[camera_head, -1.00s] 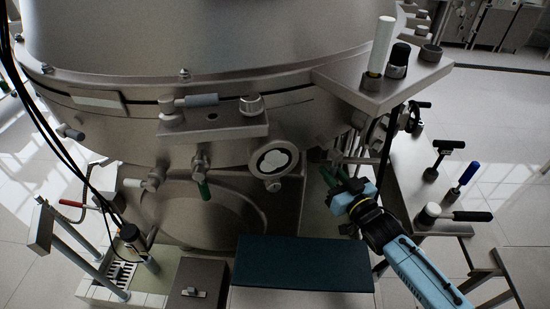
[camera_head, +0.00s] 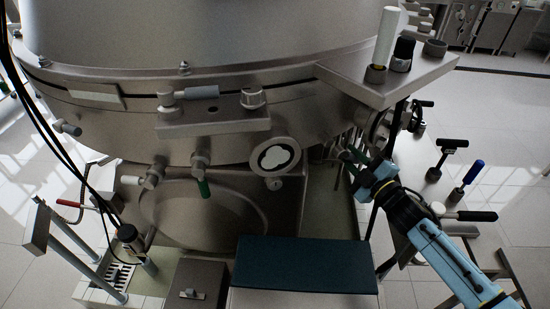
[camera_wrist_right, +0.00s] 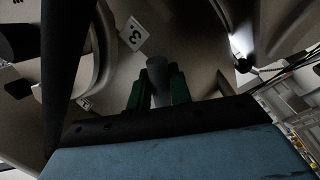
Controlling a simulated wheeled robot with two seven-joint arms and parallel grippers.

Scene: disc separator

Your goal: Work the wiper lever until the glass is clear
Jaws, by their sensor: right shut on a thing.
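The round sight glass (camera_head: 276,157) sits on the front of the steel drum, with a white ring, a dark field and a pale blotch in its middle. A small metal fitting (camera_head: 273,184) is just below it. My right gripper (camera_head: 350,162) is right of the glass, beside the drum. In the right wrist view its green fingers (camera_wrist_right: 158,92) are shut on a grey round handle (camera_wrist_right: 157,70). I cannot tell whether this handle is the wiper lever, as the fingertips are partly lost among fittings in the head view. My left gripper is not in view.
A metal shelf (camera_head: 340,78) with a white post and black knobs juts out above my right arm. A dark blue-topped step (camera_head: 305,264) is below the glass. A side bench (camera_head: 425,190) with black and blue handles stands right.

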